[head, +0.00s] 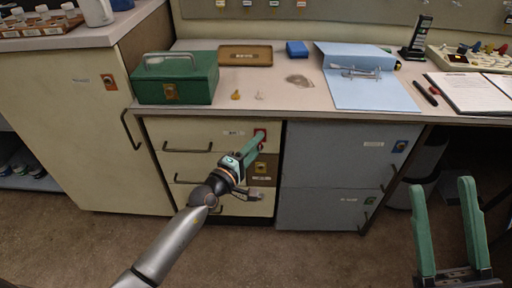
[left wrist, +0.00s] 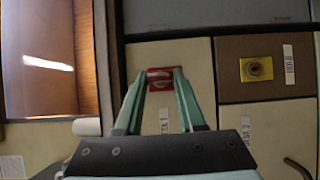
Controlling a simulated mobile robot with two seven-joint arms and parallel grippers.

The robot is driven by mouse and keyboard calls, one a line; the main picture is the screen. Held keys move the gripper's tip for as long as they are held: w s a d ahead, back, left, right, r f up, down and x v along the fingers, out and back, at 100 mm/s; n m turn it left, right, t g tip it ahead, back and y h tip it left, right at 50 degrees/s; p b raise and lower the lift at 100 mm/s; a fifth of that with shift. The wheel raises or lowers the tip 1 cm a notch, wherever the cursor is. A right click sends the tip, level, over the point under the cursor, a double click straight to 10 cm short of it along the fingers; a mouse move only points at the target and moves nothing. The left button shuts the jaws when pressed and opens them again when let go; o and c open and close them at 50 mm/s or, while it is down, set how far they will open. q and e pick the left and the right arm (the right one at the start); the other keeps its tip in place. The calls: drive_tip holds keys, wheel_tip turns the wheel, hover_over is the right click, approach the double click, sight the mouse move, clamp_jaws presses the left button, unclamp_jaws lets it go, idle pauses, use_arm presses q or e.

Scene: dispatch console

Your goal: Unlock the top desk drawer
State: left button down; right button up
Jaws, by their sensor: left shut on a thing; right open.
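The top desk drawer (head: 187,134) is the upper cream front under the desktop, with a dark bar handle, and it looks closed. A red lock plate (head: 263,132) sits at its upper right; it also shows in the left wrist view (left wrist: 160,84). My left gripper (head: 259,139) reaches the red plate, its green fingertips converging in front of it. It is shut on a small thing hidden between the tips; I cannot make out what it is. My right gripper (head: 441,183) is open and empty at the lower right, away from the desk.
A brass lock plate (head: 261,168) lies below the red one. Grey drawers (head: 325,160) stand to the right. On the desktop are a green cash box (head: 195,80), a brown tray (head: 245,55), a small yellow item (head: 235,95) and a blue folder (head: 375,95). The floor in front is clear.

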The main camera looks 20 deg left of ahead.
use_arm(q)
drive_tip(key=shift+w+a, duration=0.1)
drive_tip(key=shift+w, duration=0.25)
